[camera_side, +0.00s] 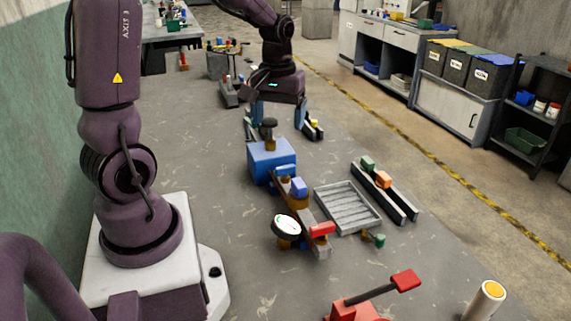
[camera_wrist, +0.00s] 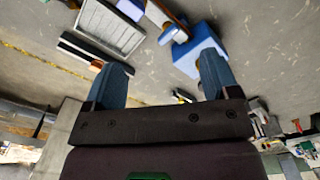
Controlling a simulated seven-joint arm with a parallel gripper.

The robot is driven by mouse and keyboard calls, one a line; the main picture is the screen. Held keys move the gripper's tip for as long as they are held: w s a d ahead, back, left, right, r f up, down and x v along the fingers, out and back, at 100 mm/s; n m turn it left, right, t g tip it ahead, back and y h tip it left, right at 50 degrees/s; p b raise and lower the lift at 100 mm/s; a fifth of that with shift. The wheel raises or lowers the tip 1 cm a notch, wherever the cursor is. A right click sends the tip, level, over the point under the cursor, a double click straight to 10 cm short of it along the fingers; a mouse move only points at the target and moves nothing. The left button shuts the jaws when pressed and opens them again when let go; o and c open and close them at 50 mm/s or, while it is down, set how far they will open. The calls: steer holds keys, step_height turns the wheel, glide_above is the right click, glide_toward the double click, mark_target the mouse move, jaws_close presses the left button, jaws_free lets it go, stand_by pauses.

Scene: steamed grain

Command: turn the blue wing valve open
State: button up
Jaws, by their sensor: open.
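The blue wing valve (camera_side: 298,187) is a small blue handle on a brass pipe assembly, just in front of a larger blue block (camera_side: 272,162). In the wrist view the blue wing (camera_wrist: 173,33) shows near the top, beside brass fittings and the blue block (camera_wrist: 198,45). My gripper (camera_side: 279,117) is behind the blue block in the side view, pointing down with its two blue fingers wide apart. In the wrist view my gripper (camera_wrist: 162,72) is open with nothing between its fingers. It is apart from the wing.
A black knob on a brass stem (camera_side: 269,130) rises from the blue block. A gauge (camera_side: 287,226) and red handle (camera_side: 322,229) sit on the same assembly. A grey ribbed tray (camera_side: 347,207) and a rack (camera_side: 384,192) stand to the right. A red lever (camera_side: 372,294) is in front.

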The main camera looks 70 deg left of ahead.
mark_target(286, 167)
steer(key=w+a+f+n, duration=0.4)
steer(key=a+n, duration=0.2)
steer(key=n, duration=0.1)
steer(key=f, duration=1.2)
steer(key=shift+s+d, duration=0.25)
steer(key=shift+c, duration=0.5)
steer(key=c, duration=0.8)
